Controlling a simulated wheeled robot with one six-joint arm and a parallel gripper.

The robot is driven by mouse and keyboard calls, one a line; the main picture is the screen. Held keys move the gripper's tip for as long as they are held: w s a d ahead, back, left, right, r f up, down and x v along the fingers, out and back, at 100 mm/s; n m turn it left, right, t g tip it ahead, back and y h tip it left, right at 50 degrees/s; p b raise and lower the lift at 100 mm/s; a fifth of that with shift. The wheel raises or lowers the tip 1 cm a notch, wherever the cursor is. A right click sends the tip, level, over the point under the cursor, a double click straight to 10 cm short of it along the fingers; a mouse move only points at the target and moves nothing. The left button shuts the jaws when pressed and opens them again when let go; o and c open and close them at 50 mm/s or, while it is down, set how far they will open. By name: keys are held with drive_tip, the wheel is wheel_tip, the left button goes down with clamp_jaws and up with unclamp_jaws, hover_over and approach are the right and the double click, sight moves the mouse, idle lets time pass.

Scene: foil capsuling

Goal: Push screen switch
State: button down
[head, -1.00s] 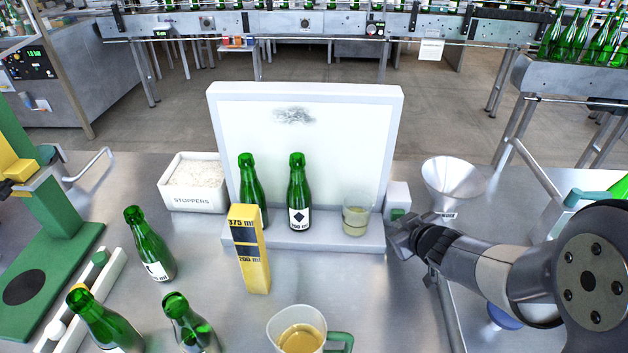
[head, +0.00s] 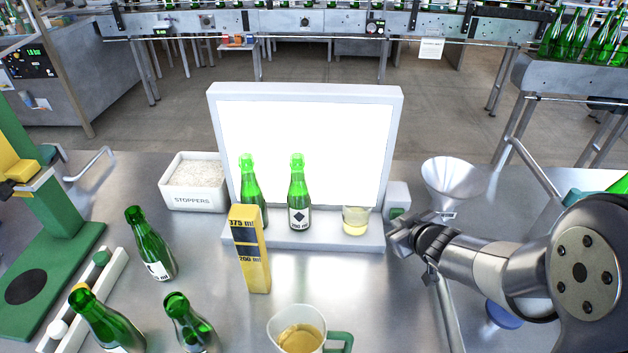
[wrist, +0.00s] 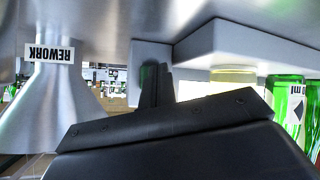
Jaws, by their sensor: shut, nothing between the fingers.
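The white-framed screen (head: 304,130) stands upright at the middle of the bench and glows bright white. Its switch is a green button on a small white box (head: 398,196) at the screen's right side; the box also shows in the wrist view (wrist: 150,56). My gripper (head: 396,240) is shut and empty, just in front of and below the switch box. In the wrist view my dark fingers (wrist: 155,88) point at the box and overlap the green button. I cannot tell whether they touch it.
Two green bottles (head: 299,195) and a glass (head: 356,220) stand on the screen's ledge. A yellow gauge block (head: 250,255) stands in front. The funnel (head: 452,182) marked REWORK is close right of my gripper. A stoppers box (head: 193,184) is left.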

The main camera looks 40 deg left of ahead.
drive_tip(key=shift+s+d+b, duration=0.25)
drive_tip(key=shift+s+d, duration=0.3)
drive_tip(key=shift+s, duration=0.35)
drive_tip(key=shift+s+d+b, duration=0.2)
drive_tip(key=shift+s+d, duration=0.35)
drive_tip(key=shift+s, duration=0.3)
drive_tip(key=shift+s+d+b, duration=0.25)
drive_tip(key=shift+s+d, duration=0.3)
drive_tip(key=shift+s, duration=0.35)
drive_tip(key=shift+w+a+p, duration=0.2)
drive_tip(key=shift+w+a, duration=0.3)
drive_tip(key=shift+w, duration=0.3)
drive_tip(key=shift+w+a+p, duration=0.2)
drive_tip(key=shift+w+a, duration=0.25)
drive_tip(key=shift+w, duration=0.3)
drive_tip(key=shift+w+a+p, duration=0.2)
drive_tip(key=shift+w+a, duration=0.3)
drive_tip(key=shift+w, duration=0.3)
